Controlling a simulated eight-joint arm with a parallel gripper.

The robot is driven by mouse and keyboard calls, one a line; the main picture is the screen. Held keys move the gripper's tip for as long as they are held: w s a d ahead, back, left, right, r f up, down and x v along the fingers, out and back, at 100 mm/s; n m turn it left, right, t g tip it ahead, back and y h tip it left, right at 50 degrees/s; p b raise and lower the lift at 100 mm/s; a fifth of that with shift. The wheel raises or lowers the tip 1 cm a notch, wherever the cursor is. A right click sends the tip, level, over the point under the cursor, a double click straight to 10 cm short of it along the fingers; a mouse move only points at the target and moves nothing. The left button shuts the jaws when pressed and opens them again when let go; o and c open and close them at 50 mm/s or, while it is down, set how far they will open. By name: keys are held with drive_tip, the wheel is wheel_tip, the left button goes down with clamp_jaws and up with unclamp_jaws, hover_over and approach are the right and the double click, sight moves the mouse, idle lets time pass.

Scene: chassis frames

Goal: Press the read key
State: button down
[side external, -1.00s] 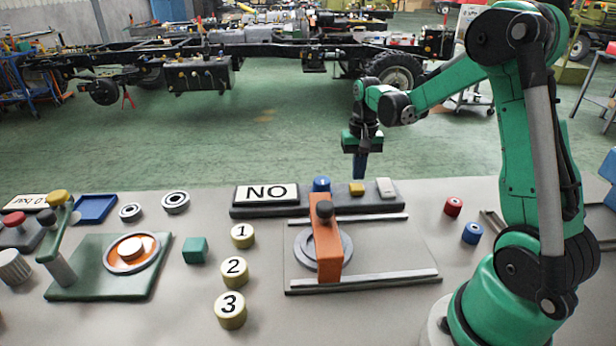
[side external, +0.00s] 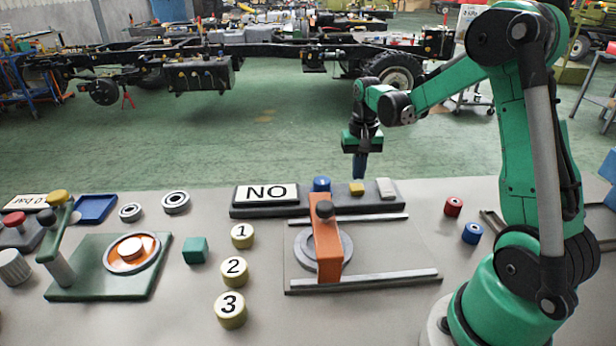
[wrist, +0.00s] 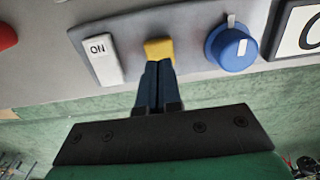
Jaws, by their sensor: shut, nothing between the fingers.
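My gripper (side external: 360,172) is shut and empty, pointing down at the back edge of the bench. In the wrist view its blue fingertips (wrist: 158,66) lie just in front of a yellow key (wrist: 159,48), overlapping its lower edge in the picture. I cannot tell whether they touch it. In the side view the yellow key (side external: 356,189) sits on a dark panel (side external: 240,212), between a blue knob (side external: 321,184) and a white key (side external: 386,187). The white key shows "ON" in the wrist view. A display (side external: 266,194) reads "NO". I see no "read" label on any key.
An orange bar with a black knob (side external: 326,245) stands before the panel between metal rails. Yellow numbered buttons (side external: 234,270) and a green cube (side external: 195,250) are to its left. Red (side external: 453,207) and blue (side external: 472,233) cylinders are to the right.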

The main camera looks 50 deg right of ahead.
sight(357, 187)
drive_tip(key=shift+f, duration=0.1)
idle(0.3)
drive_tip(key=shift+f, duration=1.25)
drive_tip(key=shift+r, duration=1.35)
drive_tip(key=shift+r, duration=2.55)
